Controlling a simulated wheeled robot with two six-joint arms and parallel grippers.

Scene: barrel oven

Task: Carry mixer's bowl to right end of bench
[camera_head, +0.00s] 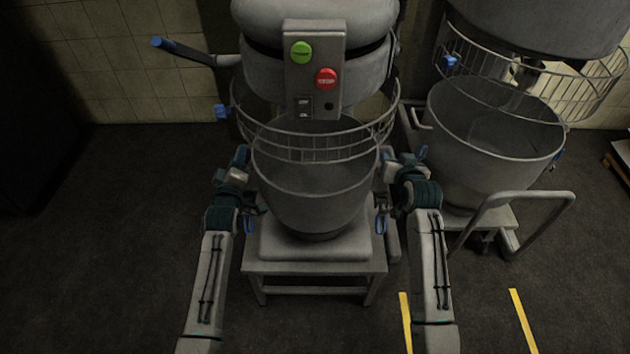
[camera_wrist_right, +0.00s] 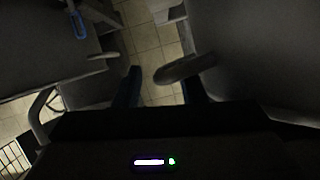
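The mixer's bowl (camera_head: 312,190) is a large grey metal bowl, upright under the mixer head (camera_head: 265,75) and its wire guard, above a low grey base (camera_head: 315,245). My left gripper (camera_head: 250,192) is at the bowl's left side and my right gripper (camera_head: 384,190) at its right side. In the right wrist view the right fingers (camera_wrist_right: 160,88) stand apart with light floor visible between them. A rounded grey bar (camera_wrist_right: 184,68), possibly a bowl handle, lies near the right-hand finger. I cannot tell whether the left fingers are closed or whether either gripper touches the bowl.
A second mixer with its own bowl (camera_head: 490,140) stands at the right, with a bent tubular rail (camera_head: 525,195) in front. Yellow floor stripes (camera_head: 522,320) lie at the lower right. The dark floor at the left is clear. No bench is identifiable.

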